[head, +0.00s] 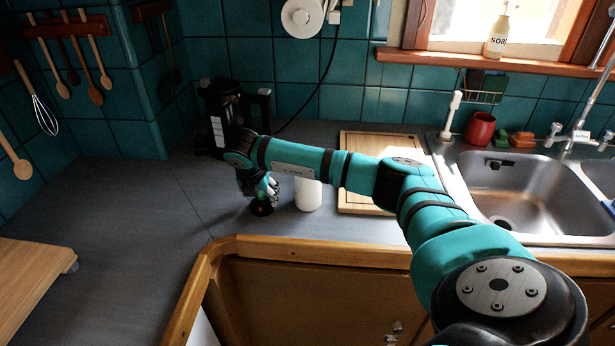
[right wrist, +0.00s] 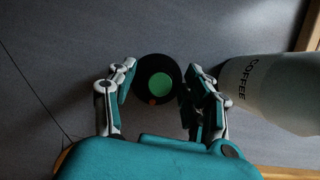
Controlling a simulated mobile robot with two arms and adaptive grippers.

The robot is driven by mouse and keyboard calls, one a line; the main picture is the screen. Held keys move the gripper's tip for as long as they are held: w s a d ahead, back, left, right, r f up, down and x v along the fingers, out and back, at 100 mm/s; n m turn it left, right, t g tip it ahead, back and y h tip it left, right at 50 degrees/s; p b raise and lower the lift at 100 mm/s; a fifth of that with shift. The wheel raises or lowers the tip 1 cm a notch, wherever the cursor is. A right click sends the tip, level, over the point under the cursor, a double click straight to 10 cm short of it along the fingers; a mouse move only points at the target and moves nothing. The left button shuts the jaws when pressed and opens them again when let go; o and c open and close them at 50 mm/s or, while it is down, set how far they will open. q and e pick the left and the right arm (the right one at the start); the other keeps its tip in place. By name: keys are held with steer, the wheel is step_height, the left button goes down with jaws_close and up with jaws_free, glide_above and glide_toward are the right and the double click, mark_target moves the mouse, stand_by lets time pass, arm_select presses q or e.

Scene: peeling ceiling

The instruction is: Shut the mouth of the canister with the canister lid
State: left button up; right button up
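The white canister (head: 308,194) stands upright on the grey counter, left of the cutting board. In the right wrist view the canister (right wrist: 270,92), lettered COFFEE, is at the right; its mouth is not visible. A round black lid (right wrist: 148,92) with a green centre and a small orange mark lies on the counter. In the head view the lid (head: 261,209) is partly hidden under my right gripper (head: 266,190). In the wrist view my right gripper (right wrist: 160,85) points down, its fingers apart on either side of the lid, with narrow gaps showing. My left gripper is out of view.
A black coffee maker (head: 222,115) stands behind my right gripper. A wooden cutting board (head: 365,145) lies right of the canister, with the sink (head: 530,185) beyond. Another wooden board (head: 30,285) is at the front left. The counter left of the lid is clear.

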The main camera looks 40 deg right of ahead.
jaws_close()
steer(key=shift+r+p, duration=0.8)
steer(key=shift+r, duration=1.05)
stand_by(0.5)
steer(key=shift+r+p, duration=1.2)
steer(key=shift+r, duration=1.25)
